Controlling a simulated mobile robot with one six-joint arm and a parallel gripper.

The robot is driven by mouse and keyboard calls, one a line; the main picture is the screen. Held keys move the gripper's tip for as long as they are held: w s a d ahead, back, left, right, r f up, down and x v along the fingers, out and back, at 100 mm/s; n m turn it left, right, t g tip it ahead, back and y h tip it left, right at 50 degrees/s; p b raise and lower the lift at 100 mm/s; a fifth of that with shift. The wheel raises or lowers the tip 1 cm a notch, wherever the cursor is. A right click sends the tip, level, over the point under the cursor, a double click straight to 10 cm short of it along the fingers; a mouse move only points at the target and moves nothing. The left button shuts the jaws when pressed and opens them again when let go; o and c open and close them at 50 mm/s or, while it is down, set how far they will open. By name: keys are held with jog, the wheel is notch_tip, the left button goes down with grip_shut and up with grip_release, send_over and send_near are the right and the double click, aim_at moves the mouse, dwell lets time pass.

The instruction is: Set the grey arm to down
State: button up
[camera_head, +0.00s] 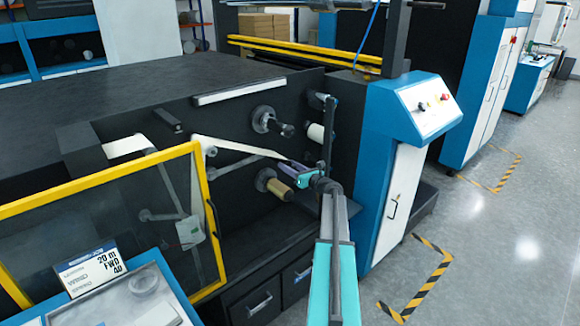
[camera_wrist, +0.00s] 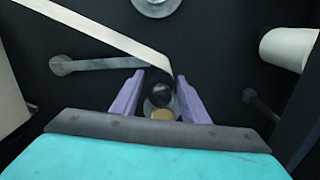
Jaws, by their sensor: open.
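The grey arm (camera_wrist: 105,63) shows in the wrist view against the machine's dark panel. It runs nearly level from a round pivot at its left towards my left finger; its right end is partly hidden there. I cannot make it out clearly in the head view. My gripper (camera_head: 287,166) is at the panel in the head view. In the wrist view my gripper (camera_wrist: 160,88) is open, with a black ball knob (camera_wrist: 160,94) in the gap between its purple fingers. I cannot tell whether the fingers touch the knob, or whether the knob belongs to the grey arm.
A white web strip (camera_wrist: 100,28) crosses above the grey arm towards my fingers. A gold roll (camera_head: 280,190) lies just below my gripper, and a white roll (camera_head: 316,132) is above right. A yellow-framed guard (camera_head: 100,180) stands at the left, and a blue console (camera_head: 415,110) at the right.

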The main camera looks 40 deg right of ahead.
grip_shut()
jog(key=f+m, duration=0.1)
jog(key=f, duration=0.1)
jog(key=f+m+b, duration=0.1)
jog(key=f, duration=0.1)
jog(key=a+f+m, duration=0.1)
jog(key=f, duration=0.2)
jog(key=shift+f, duration=0.1)
dwell(0.3)
grip_release()
jog(key=shift+w, duration=0.1)
jog(key=shift+b, duration=0.3)
jog(key=s+a+b, duration=0.1)
jog(key=s+b, duration=0.2)
jog(key=s, duration=1)
jog(key=shift+s+b, duration=0.3)
jog(key=shift+s, duration=0.1)
